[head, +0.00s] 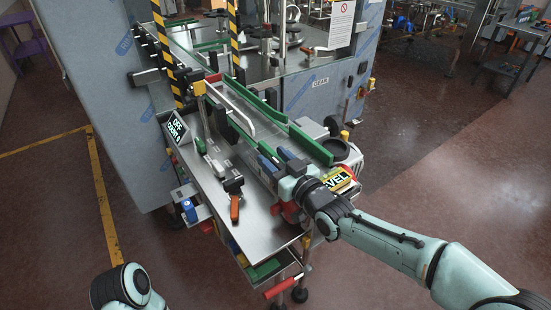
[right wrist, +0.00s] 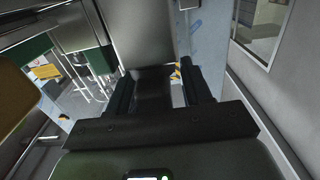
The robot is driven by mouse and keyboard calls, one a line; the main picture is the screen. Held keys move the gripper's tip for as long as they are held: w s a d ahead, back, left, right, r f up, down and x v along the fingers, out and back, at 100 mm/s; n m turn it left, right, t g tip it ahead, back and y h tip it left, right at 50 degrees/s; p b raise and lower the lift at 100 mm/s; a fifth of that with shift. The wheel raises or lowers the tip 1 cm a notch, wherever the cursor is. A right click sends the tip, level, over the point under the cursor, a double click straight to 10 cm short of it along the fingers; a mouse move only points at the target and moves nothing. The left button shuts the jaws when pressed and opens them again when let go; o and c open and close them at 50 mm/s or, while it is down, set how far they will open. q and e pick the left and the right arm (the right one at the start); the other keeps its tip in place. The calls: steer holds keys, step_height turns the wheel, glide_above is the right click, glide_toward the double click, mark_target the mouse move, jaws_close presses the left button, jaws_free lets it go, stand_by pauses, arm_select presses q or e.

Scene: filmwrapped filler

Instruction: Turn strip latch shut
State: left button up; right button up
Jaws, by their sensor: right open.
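I cannot tell for sure which part is the strip latch. A small latch-like piece with an orange handle (head: 235,207) and a dark block (head: 232,185) sits on the steel table plate (head: 262,222), its handle pointing toward the front. My right gripper (head: 277,158) is over the conveyor's near end, to the right of that piece and apart from it. In the right wrist view its two dark fingers (right wrist: 158,82) stand apart, with a grey surface showing between them. My left gripper is not in view; only a rounded part of my left arm shows at the bottom left.
A green-railed conveyor (head: 265,110) runs back into the grey machine cabinet (head: 300,97). A small display box (head: 175,128) stands at the plate's left edge. Floor is clear at the left.

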jaws_close()
